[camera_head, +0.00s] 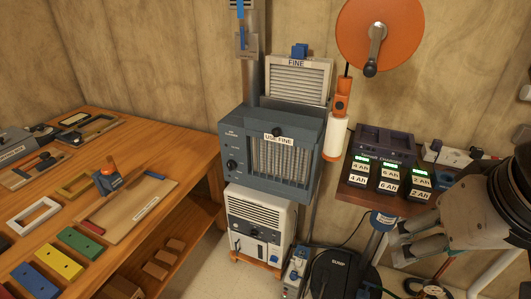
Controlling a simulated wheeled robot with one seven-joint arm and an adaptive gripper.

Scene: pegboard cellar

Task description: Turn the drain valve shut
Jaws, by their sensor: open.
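My gripper (401,238) reaches in from the right edge, with its grey fingers spread and pointing left. Nothing shows between them. My arm hides much of that corner.
A black sump unit (338,272) stands on the floor left of the pipe. A shelf with battery chargers (390,178) is above my gripper. A white dehumidifier (258,226) carries a grey filter box (238,135). A wooden workbench (150,150) fills the left.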

